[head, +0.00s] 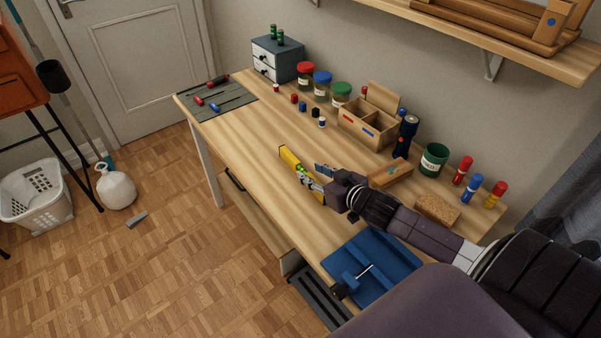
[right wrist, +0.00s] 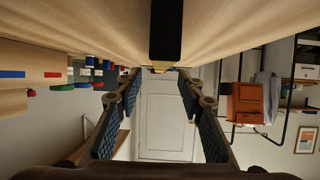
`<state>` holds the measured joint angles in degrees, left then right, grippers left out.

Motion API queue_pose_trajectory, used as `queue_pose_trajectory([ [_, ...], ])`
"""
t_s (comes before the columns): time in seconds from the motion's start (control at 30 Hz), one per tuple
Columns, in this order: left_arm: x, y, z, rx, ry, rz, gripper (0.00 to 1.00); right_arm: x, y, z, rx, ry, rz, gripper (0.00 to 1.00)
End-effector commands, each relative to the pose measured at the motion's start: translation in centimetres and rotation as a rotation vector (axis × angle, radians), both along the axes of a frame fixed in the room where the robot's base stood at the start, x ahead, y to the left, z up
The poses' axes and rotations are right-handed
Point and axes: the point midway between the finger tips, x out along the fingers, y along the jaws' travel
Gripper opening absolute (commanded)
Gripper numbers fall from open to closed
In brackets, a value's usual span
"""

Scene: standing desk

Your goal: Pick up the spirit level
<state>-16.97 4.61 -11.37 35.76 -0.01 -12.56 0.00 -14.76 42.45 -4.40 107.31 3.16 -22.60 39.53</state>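The yellow spirit level (head: 289,157) lies on the desk near its front edge in the head view. My right gripper (head: 312,177) is low over the desk at the level's near part and hides some of it. In the right wrist view, the right gripper's fingers (right wrist: 157,80) are apart with nothing seen clamped between them. A dark bar with a yellow end (right wrist: 160,69), seemingly the level, lies against the desk surface in line with the gap. Contact cannot be told. My left gripper is not in view.
A grey mat (head: 237,98) with tools lies at the far end.

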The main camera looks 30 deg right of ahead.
Motion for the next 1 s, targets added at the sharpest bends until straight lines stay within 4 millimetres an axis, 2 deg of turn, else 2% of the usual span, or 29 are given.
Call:
queue_pose_trajectory([
  [0.1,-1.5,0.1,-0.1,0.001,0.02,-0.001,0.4,0.6,0.0,-0.2,0.0,0.0,0.0,0.35],
  [0.2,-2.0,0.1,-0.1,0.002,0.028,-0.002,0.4,1.3,0.0,-0.6,0.001,0.0,-0.001,0.35],
  [0.53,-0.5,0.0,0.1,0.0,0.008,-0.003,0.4,4.7,0.1,-2.3,-0.001,0.001,0.0,0.35],
  [0.87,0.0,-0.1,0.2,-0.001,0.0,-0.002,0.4,5.1,0.2,-2.6,-0.001,0.002,0.001,0.35],
  [1.0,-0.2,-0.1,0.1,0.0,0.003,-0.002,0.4,5.1,0.2,-2.6,-0.001,0.002,0.001,0.21],
])
